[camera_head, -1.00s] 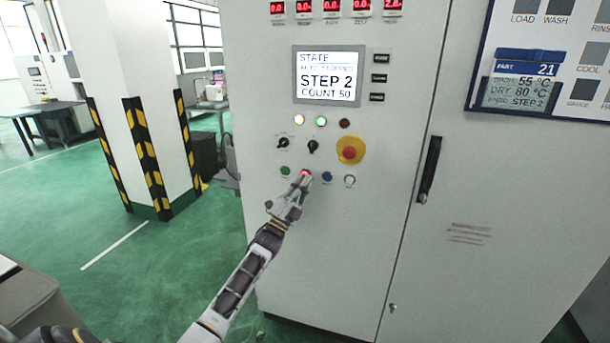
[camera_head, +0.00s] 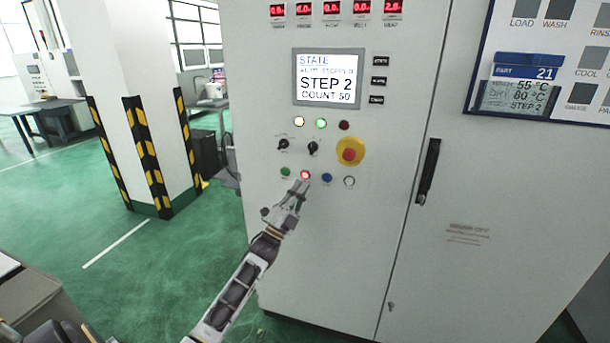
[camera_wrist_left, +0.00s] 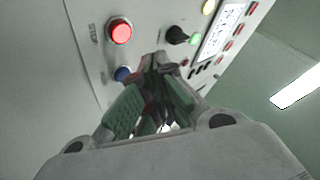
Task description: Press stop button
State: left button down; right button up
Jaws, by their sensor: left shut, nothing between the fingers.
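The red stop button (camera_head: 305,175) glows on the front of the grey control cabinet, between a green button (camera_head: 285,171) and a blue button (camera_head: 327,178). It also shows lit and uncovered in the left wrist view (camera_wrist_left: 120,31). My left gripper (camera_head: 300,187) is shut and empty, just below and in front of the red button in the head view. In the wrist view its fingertips (camera_wrist_left: 160,62) are together, with a visible gap from the red button. The screen (camera_head: 329,77) shows "STATE", a small line that seems to read stopped, "STEP 2" and "COUNT 50". My right gripper is not in view.
A red emergency button on a yellow ring (camera_head: 350,151) sits above and right of my gripper. Black selector switches (camera_head: 313,148) and lit lamps (camera_head: 320,124) are above. A door handle (camera_head: 428,171) is to the right. A striped pillar (camera_head: 140,120) stands left over clear green floor.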

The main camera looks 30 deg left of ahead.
pick_arm(q)
jog(key=shift+s+d, duration=0.15)
jog(key=shift+s, duration=0.6)
dwell(0.6)
